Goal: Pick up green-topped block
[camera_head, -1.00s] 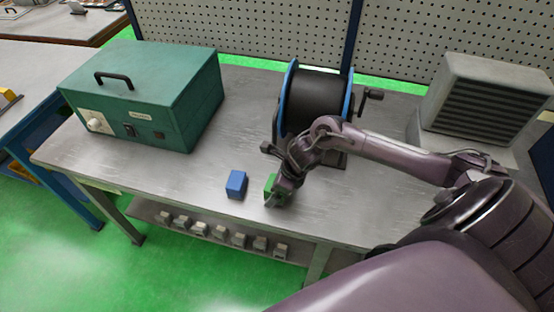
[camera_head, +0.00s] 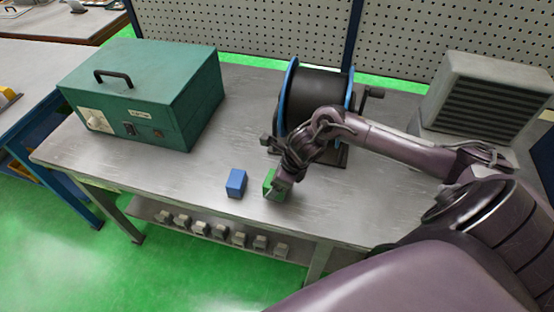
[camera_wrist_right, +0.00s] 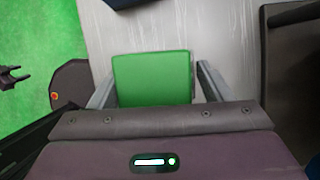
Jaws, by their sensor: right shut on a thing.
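The green-topped block (camera_wrist_right: 152,78) sits between the two fingers of my right gripper (camera_wrist_right: 158,86) in the right wrist view, its green top facing the camera. In the head view the block (camera_head: 269,182) shows at the front of the table, partly hidden by my right gripper (camera_head: 277,184). The right gripper is shut on it from above. I cannot tell whether its underside is clear of the table. My left gripper (camera_wrist_right: 14,75) shows small and dark at the left edge of the wrist view, its two fingers apart and empty. It is outside the head view.
A blue block (camera_head: 236,183) stands just left of the green-topped one. A black and blue spool (camera_head: 312,97) is behind the arm. A green box (camera_head: 145,95) stands at left and a grey vented unit (camera_head: 490,100) at right. The table's front left is clear.

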